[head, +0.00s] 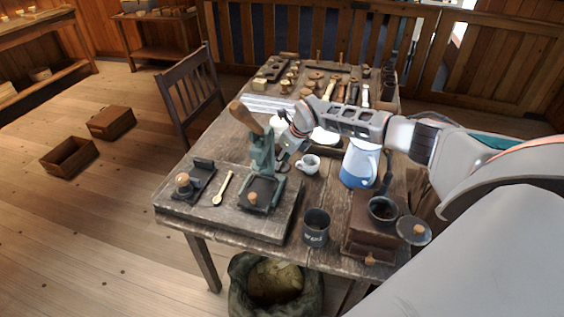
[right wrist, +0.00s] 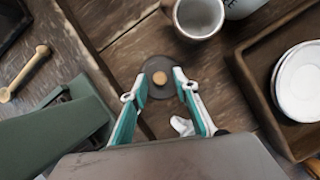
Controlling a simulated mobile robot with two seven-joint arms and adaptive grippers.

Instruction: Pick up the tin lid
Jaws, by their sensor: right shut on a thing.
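In the right wrist view a dark, round tin lid (right wrist: 159,64) with a small wooden knob lies between the fingertips of my right gripper (right wrist: 162,82). The fingers are shut on it, overlapping its near part. In the head view my right gripper (head: 285,148) is over the table, beside a green press with a wooden handle (head: 262,150). I cannot clearly make out the held lid there. A dark open tin (head: 316,228) stands near the table's front edge. My left gripper is not in view.
A white mug (head: 307,164) and a blue-and-white jug (head: 358,165) stand close to the gripper. A wooden grinder (head: 370,237) and another grey disc with a wooden knob (head: 414,231) are at the front right. A tray with white plates (right wrist: 258,92) is at the right.

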